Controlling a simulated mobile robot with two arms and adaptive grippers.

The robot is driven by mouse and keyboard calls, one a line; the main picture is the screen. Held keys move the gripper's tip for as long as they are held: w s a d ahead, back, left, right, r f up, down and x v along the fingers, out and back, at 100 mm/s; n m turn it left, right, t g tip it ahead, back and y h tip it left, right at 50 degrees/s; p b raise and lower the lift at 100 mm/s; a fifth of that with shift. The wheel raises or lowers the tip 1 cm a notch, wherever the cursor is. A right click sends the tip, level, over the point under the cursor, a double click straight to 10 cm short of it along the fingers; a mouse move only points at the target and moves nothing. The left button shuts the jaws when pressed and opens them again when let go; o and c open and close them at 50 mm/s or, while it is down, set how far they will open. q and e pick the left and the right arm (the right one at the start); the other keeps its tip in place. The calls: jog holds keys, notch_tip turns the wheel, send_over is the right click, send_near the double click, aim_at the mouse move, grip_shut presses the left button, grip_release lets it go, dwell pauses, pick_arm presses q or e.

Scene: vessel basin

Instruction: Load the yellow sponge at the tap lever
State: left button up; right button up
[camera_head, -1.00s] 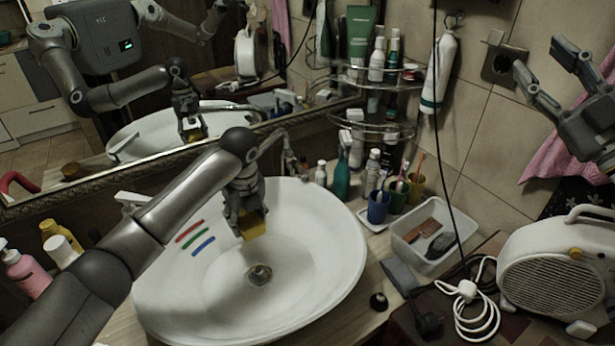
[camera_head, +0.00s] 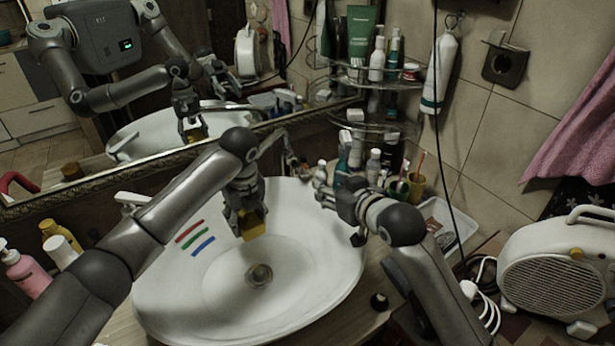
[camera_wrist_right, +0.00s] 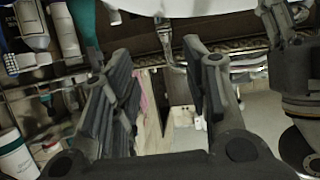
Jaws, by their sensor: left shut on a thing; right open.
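The yellow sponge (camera_head: 252,226) hangs above the back of the white basin (camera_head: 335,268), its lower end showing. My left gripper (camera_head: 247,210) points down and is shut on it. The metal tap (camera_head: 289,158) stands at the basin's back rim, to the right of my left gripper and partly behind the arm. My right gripper (camera_head: 323,188) is over the basin's right back side, open and empty. In the right wrist view its two fingers (camera_wrist_right: 155,75) stand apart, with the tap (camera_wrist_right: 166,40) beyond them. I cannot make out the lever clearly.
Bottles (camera_head: 373,165) and toothbrush cups (camera_head: 416,188) stand close behind my right gripper. A wire shelf (camera_head: 385,82) hangs above them. The mirror (camera_head: 120,160) runs along the back. A white heater (camera_head: 550,265) is at right. Red, green and blue marks (camera_head: 200,238) are in the basin.

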aim_at(306, 175)
jog(key=shift+x, duration=6.1)
jog(key=shift+s+a, duration=0.15)
jog(key=shift+a, duration=0.05)
jog(key=shift+f, duration=0.1)
grip_shut()
